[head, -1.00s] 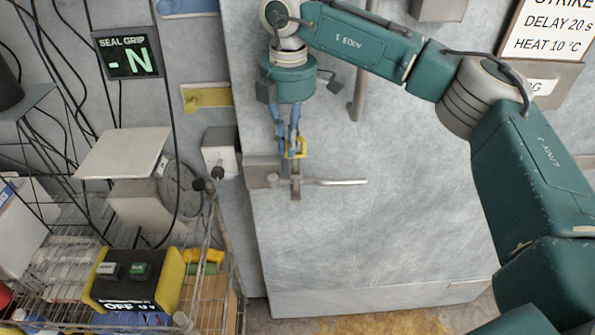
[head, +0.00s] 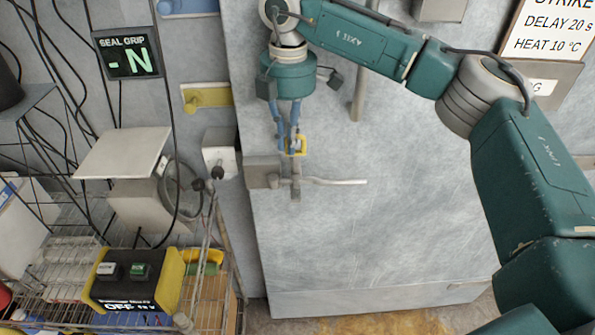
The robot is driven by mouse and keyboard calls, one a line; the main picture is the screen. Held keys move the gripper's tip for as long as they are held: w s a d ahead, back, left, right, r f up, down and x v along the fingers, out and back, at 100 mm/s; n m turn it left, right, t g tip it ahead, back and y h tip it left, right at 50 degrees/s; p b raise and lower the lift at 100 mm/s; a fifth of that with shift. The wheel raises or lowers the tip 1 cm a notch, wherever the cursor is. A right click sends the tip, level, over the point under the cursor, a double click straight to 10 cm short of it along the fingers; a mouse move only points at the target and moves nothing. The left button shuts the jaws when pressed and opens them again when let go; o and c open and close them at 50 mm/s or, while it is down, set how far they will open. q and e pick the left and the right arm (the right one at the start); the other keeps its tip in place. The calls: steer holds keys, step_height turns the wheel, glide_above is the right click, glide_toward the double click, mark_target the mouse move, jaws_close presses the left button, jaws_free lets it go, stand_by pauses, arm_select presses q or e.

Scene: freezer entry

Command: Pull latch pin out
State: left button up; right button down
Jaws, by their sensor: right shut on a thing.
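My right gripper (head: 293,141) hangs down from the arm in front of the large grey door. Its blue fingers are shut on the yellow loop (head: 303,146), which I take to be the handle of the latch pin. The loop is partly hidden by the fingers. Just below is the metal latch, with a block (head: 262,172) at the door's left edge and a lever (head: 340,182) reaching right. I cannot tell how far the pin sits in the latch. My left gripper is not in view.
The grey door (head: 390,230) fills the middle and right. A wire shelf with a black and yellow button box (head: 127,280) stands at lower left. A grey box with a flat plate (head: 125,152) and hanging cables are above it. A vertical door handle (head: 361,95) is behind the arm.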

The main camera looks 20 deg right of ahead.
steer(key=shift+r, duration=1.45)
stand_by(2.0)
steer(key=shift+r+n+p, duration=0.3)
steer(key=shift+r, duration=1)
stand_by(1.7)
steer(key=shift+r, duration=0.1)
steer(key=shift+r+p, duration=0.75)
steer(key=shift+r, duration=1.95)
